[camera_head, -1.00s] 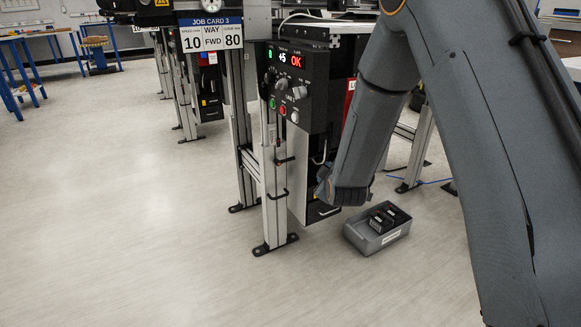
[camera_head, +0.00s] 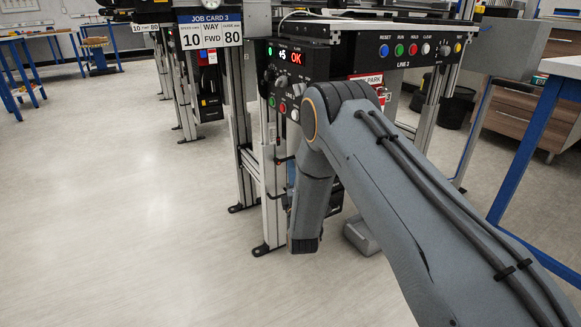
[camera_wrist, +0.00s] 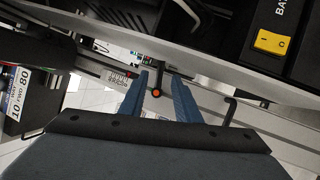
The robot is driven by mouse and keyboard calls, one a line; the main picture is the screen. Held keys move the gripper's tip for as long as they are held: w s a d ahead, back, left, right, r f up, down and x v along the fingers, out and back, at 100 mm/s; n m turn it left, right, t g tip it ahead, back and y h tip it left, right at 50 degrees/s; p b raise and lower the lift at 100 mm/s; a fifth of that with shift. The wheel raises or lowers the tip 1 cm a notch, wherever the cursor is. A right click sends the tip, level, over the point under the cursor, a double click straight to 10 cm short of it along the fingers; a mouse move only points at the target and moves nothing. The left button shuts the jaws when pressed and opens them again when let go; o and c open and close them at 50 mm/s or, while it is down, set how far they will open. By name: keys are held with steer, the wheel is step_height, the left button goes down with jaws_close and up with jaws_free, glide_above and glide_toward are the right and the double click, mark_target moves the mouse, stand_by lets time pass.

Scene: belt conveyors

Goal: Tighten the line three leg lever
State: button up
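In the wrist view a black lever with an orange end (camera_wrist: 157,93) lies between the two blue fingers of my gripper (camera_wrist: 160,76). The fingers are apart, with a visible gap on each side of the lever. A second bent black lever (camera_wrist: 230,110) is to the right of the fingers. In the head view the aluminium conveyor leg (camera_head: 273,195) stands left of my forearm, with small dark levers on it partly hidden. My gripper is hidden behind my arm there. I cannot tell how tight the lever is.
The control box (camera_head: 297,75) shows "+5 OK" above the leg. The job card (camera_head: 210,31) hangs left of it. A grey bin (camera_head: 360,236) sits on the floor, mostly behind my arm. A yellow switch (camera_wrist: 272,42) is close at upper right in the wrist view. Floor at left is clear.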

mark_target(285, 159)
steer(key=b+x, duration=0.1)
steer(key=x, duration=0.3)
steer(key=shift+w+r, duration=0.1)
steer(key=shift+w, duration=0.05)
steer(key=shift+c, duration=0.2)
jaws_close()
